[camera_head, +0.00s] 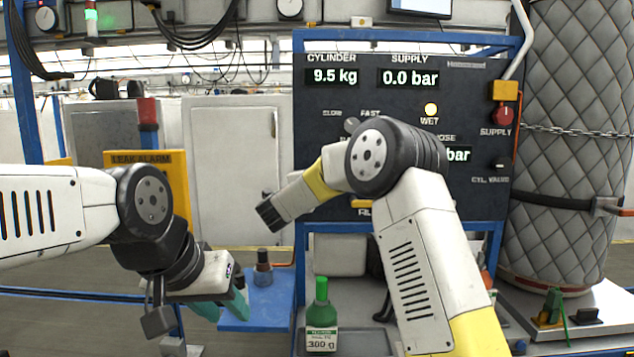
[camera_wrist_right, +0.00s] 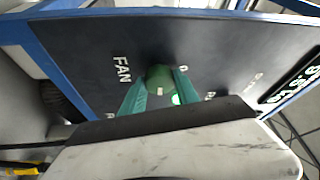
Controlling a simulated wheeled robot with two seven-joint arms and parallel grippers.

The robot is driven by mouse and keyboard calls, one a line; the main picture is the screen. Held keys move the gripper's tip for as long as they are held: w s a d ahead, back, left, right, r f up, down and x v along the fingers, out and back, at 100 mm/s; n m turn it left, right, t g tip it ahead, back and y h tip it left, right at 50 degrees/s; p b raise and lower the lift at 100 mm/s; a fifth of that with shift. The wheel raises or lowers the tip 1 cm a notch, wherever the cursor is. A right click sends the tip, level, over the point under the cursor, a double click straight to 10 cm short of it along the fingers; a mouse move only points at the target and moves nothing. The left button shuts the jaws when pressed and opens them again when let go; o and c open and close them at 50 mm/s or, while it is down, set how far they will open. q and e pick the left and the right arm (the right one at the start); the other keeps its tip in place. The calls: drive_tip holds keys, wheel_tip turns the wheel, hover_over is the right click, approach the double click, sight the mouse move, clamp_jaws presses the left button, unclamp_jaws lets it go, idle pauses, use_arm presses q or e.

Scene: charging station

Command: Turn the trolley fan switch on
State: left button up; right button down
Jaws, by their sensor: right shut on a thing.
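A small green light (camera_wrist_right: 176,100) glows next to the knob. In the head view my right arm covers part of the panel (camera_head: 320,110), and the fan switch and right gripper are hidden there. My left gripper (camera_head: 222,306) hangs at the lower left, its teal fingers apart and nothing seen between them.
A green bottle (camera_head: 321,318) marked 300 g stands on the bench below the panel. A quilted grey cylinder (camera_head: 570,150) with a chain stands at right. A yellow leak alarm board (camera_head: 140,160) is at left.

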drive_tip(key=c, duration=0.9)
unclamp_jaws()
drive_tip(key=shift+s, duration=0.1)
drive_tip(key=v, duration=0.7)
drive_tip(key=shift+s, duration=0.3)
drive_tip(key=shift+a, duration=0.1)
